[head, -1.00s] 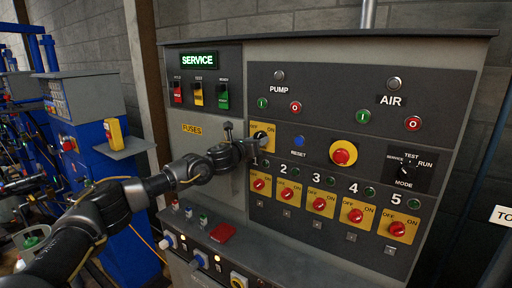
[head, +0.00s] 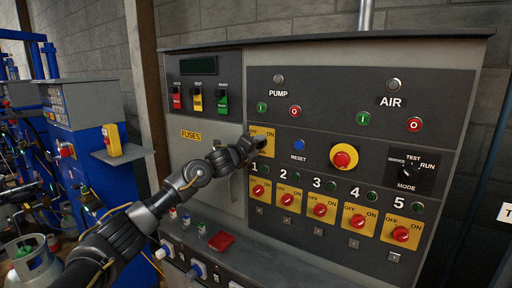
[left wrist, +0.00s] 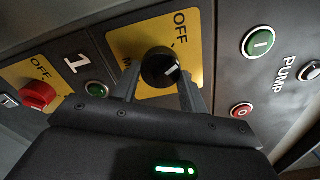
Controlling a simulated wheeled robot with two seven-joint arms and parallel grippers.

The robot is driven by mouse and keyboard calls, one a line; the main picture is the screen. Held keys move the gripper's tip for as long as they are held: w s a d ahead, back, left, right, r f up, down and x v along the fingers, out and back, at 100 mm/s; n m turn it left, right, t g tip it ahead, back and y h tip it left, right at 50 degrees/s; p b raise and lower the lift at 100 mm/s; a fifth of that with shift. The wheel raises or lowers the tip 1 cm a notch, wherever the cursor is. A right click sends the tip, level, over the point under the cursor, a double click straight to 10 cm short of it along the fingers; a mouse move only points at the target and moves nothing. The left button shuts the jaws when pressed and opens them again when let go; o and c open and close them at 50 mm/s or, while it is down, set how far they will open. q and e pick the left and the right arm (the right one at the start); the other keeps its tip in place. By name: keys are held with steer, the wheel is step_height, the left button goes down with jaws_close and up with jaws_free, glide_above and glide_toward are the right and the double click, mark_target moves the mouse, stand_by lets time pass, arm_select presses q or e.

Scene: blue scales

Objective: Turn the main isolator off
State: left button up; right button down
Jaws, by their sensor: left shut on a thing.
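The main isolator is a black rotary knob (left wrist: 160,68) on a yellow plate marked OFF, as the left wrist view shows. A short white mark shows on the knob's face. My left gripper (head: 257,143) is at the plate. In the left wrist view its two fingers (left wrist: 160,92) are closed on the knob, one on each side. My right gripper is in neither view.
The display (head: 198,66) at the panel's top left is dark. Red knobs (head: 320,209) on yellow plates run below, numbered 1 to 5. A red emergency button (head: 341,156) and a blue reset button (head: 299,144) lie to the right. Pump buttons (left wrist: 258,42) are close beside the isolator plate.

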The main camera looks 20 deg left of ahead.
arm_select(q)
steer(key=shift+r+n, duration=0.1)
steer(key=shift+n, duration=1.4)
steer(key=o, duration=1)
steer(key=b+v, duration=0.3)
steer(key=v, duration=0.7)
steer(key=shift+s, duration=0.4)
